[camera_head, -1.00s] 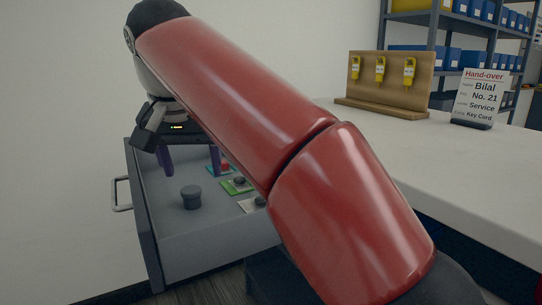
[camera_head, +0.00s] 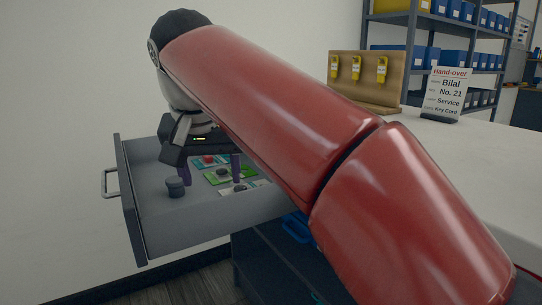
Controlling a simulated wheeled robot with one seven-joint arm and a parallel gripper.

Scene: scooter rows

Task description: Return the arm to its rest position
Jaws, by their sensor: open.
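My gripper (camera_head: 210,172) hangs over the open grey drawer (camera_head: 136,207) at the left, with its two purple fingers pointing down and spread apart. Nothing shows held between them. My red arm reaches from the lower right to the upper left, above the drawer, and hides part of it. A dark round knob-like piece (camera_head: 175,188) stands in the drawer by the left finger. Coloured cards with small items, one of them green (camera_head: 215,178), lie in the drawer near the fingers. I cannot tell whether the fingertips touch anything.
A white counter (camera_head: 450,155) runs along the right. On it stand a wooden board (camera_head: 345,85) with yellow tags and a hand-over sign (camera_head: 445,94). Shelves with blue bins (camera_head: 421,58) stand behind. The drawer front with its handle (camera_head: 110,184) sticks out left.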

